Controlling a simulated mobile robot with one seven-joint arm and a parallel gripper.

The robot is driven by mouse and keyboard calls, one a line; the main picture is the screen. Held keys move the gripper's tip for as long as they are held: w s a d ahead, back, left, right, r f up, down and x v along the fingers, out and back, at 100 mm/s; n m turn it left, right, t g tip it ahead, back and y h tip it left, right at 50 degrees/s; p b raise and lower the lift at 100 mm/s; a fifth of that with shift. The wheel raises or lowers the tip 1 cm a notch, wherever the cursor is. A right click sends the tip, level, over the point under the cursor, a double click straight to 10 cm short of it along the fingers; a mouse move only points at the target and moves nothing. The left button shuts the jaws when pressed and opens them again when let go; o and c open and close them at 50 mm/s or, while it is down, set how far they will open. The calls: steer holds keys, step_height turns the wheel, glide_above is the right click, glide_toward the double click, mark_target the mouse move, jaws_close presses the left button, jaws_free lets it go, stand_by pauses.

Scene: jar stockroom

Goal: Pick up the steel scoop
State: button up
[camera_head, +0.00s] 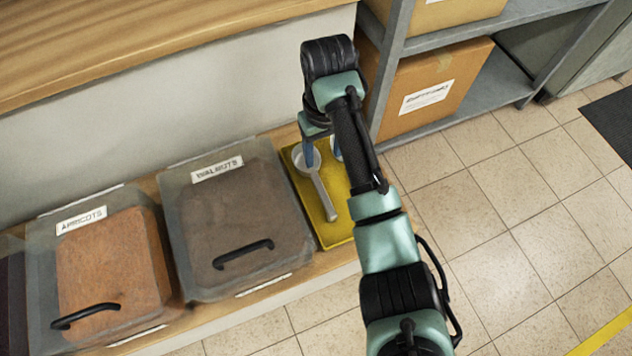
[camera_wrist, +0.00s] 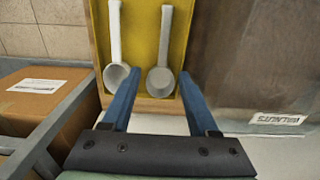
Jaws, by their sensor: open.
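Two light grey scoops lie side by side on a yellow tray (camera_head: 337,229), and I cannot tell for sure which is steel. In the wrist view the right scoop (camera_wrist: 163,55) is slightly greyer and the left scoop (camera_wrist: 115,45) paler. The right one shows in the head view as the scoop (camera_head: 325,197) with its handle towards me; my arm covers most of the other. My gripper (camera_wrist: 159,73) is open and empty, its blue fingers pointing down at the tray's far end. In the wrist view the right scoop's bowl appears between the fingertips; contact cannot be told.
A lidded bin labelled walnuts (camera_head: 240,215) stands directly left of the tray, with an apricots bin (camera_head: 105,260) further left. A shelf (camera_head: 465,110) with a cardboard box (camera_head: 430,90) is close on the right. A wall rises behind; open tiled floor lies at right.

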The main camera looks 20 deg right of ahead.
steer(key=b, duration=0.3)
glide_above(320, 187)
steer(key=f, duration=0.7)
steer(key=shift+w+d+f, duration=0.1)
steer(key=shift+d+f, duration=0.25)
steer(key=f+b, duration=0.2)
steer(key=f, duration=0.1)
steer(key=f+b, duration=0.1)
steer(key=f, duration=0.1)
steer(key=shift+a+f, duration=0.15)
steer(key=shift+a, duration=0.2)
jaws_close()
